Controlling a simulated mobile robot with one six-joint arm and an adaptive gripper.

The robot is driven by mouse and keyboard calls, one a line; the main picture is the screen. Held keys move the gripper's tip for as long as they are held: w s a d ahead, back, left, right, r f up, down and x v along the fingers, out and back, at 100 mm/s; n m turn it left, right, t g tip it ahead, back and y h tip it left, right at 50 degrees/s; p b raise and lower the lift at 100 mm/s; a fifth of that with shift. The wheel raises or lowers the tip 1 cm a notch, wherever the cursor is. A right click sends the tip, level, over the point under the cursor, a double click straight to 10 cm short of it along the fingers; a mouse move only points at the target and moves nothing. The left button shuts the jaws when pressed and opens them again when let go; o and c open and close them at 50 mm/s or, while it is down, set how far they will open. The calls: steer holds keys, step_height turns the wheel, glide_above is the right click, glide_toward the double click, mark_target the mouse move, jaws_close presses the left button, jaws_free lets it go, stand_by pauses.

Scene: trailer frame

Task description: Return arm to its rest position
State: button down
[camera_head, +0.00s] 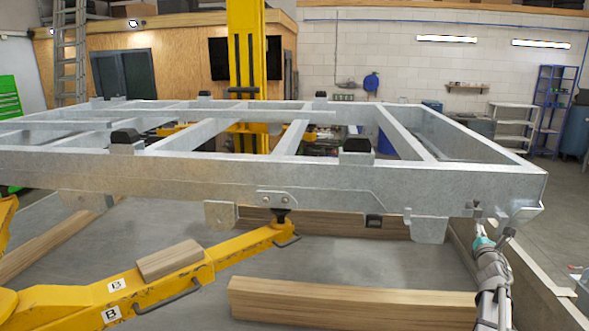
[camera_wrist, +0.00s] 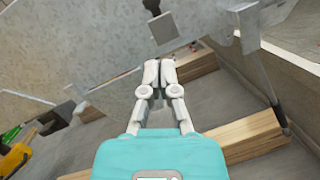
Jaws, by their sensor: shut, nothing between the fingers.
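My gripper (camera_wrist: 159,72) is shut and empty in the wrist view, its two white fingertips close together ahead of the teal wrist body. In the head view my arm rises at the lower right, and the teal part of my gripper (camera_head: 482,241) is just below the frame's near right corner. The grey galvanised trailer frame (camera_head: 250,168) spans the head view. Its metal side also fills the upper part of the wrist view (camera_wrist: 85,60). In the wrist view the fingertips overlap the lower edge of this metal; I cannot tell whether they touch it.
A yellow lift arm (camera_head: 235,249) reaches under the frame from the left, with a wood block (camera_head: 170,260) on it. A timber beam (camera_head: 350,302) lies in front on the floor. A yellow post (camera_head: 247,60) stands behind. Shelves and a cart (camera_head: 513,125) are at the back right.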

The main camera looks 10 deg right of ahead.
steer(key=s+a+f+m+g+y+b, duration=0.15)
steer(key=a+f+m+g+b, duration=0.75)
steer(key=a+f+m, duration=1.25)
steer(key=s+a+f+m+g+y+b, duration=0.2)
steer(key=s+a+f, duration=0.3)
steer(key=a, duration=0.4)
steer(key=s+a+f+m+g+y+b, duration=0.1)
steer(key=s+a+f+g, duration=0.3)
steer(key=a, duration=0.5)
steer(key=s+a+f+m+g+y+b, duration=0.2)
steer(key=s+a+f+g+y, duration=0.1)
steer(key=s+a+f, duration=0.4)
steer(key=shift+s+a+m+b, duration=0.35)
steer(key=shift+s+a, duration=0.15)
steer(key=shift+a, duration=0.55)
steer(key=shift+d, duration=0.1)
